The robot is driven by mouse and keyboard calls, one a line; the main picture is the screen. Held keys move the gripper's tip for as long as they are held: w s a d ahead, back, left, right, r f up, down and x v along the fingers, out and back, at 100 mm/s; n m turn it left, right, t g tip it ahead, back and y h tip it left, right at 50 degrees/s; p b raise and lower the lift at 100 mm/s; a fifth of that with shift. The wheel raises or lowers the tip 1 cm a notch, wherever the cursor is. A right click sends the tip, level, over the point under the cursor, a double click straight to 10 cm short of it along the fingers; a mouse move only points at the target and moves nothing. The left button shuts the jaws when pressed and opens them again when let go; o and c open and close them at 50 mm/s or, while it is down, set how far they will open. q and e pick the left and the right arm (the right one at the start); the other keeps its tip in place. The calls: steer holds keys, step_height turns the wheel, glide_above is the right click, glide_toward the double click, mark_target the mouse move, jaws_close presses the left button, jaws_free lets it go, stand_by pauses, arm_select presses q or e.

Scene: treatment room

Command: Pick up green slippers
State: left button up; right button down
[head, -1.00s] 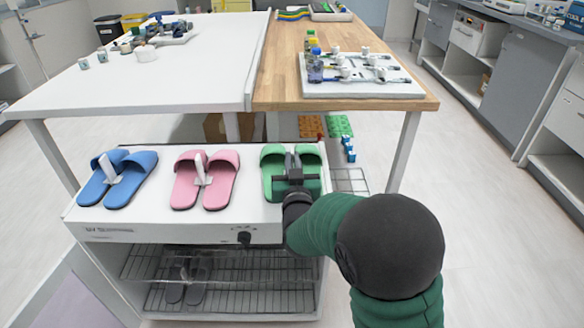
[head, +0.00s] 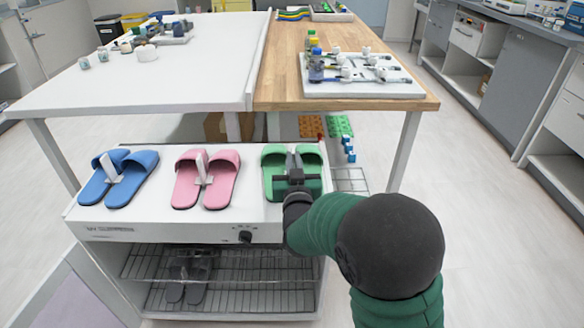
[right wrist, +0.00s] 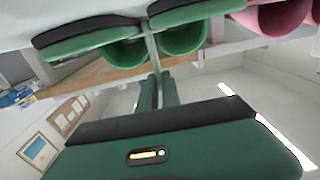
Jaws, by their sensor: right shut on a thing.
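A pair of green slippers (head: 274,160) sits on the right end of the white cabinet top (head: 262,222). My right gripper (head: 293,170) is over them, its jaws between the two slippers. In the right wrist view the green slippers (right wrist: 95,45) hang across the upper part, and the gripper fingers (right wrist: 158,92) are closed on a thin upright piece between them, which looks like the holder of the pair. I cannot tell whether the slippers are clear of the cabinet top. My left gripper is not in view.
Pink slippers (head: 187,187) and blue slippers (head: 138,164) stand to the left on the same top, each with a white clip. Dark slippers (head: 186,293) lie on the wire rack below. A table (head: 170,92) stands close behind.

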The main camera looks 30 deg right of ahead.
steer(key=shift+a+f, duration=0.2)
steer(key=shift+f, duration=0.2)
